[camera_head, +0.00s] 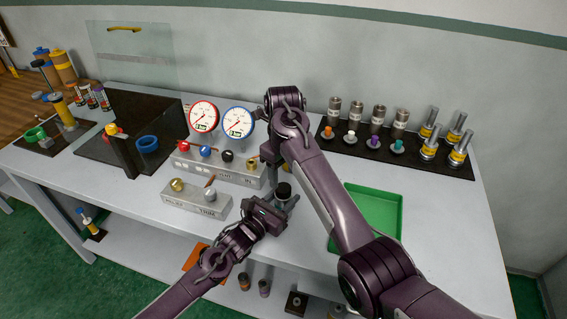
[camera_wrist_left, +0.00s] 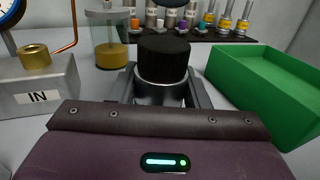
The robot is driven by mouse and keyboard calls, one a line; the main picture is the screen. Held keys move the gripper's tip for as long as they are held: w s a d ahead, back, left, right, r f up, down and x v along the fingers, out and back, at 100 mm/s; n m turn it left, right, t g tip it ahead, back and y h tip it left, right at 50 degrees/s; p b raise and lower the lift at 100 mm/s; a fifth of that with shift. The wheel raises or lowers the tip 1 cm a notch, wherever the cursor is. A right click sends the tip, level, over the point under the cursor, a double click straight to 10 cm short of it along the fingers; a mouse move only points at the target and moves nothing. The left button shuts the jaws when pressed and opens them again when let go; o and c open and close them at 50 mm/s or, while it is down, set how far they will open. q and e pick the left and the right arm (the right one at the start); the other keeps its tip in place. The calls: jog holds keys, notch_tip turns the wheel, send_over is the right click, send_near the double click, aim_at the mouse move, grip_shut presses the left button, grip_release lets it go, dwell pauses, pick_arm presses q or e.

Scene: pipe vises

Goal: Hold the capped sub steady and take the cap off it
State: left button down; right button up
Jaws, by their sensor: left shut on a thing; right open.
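The capped sub is a short metal cylinder (camera_wrist_left: 162,92) with a black knurled cap (camera_wrist_left: 163,55) on top. It stands upright in the left wrist view, and its black cap shows in the head view (camera_head: 284,188). My left gripper (camera_head: 286,201) is shut on the metal body below the cap, with a finger on each side in the left wrist view (camera_wrist_left: 163,98). My right gripper (camera_head: 269,160) is above and behind the cap in the head view, apart from it. Its fingers are mostly hidden by its own wrist, and it holds nothing that I can see.
A green tray (camera_head: 391,247) lies to the right. A dark rack (camera_head: 456,167) with several metal parts is at the back right. A clear jar (camera_wrist_left: 108,38) stands behind the sub.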

aim_at(283, 187)
jog(key=shift+f, duration=2.65)
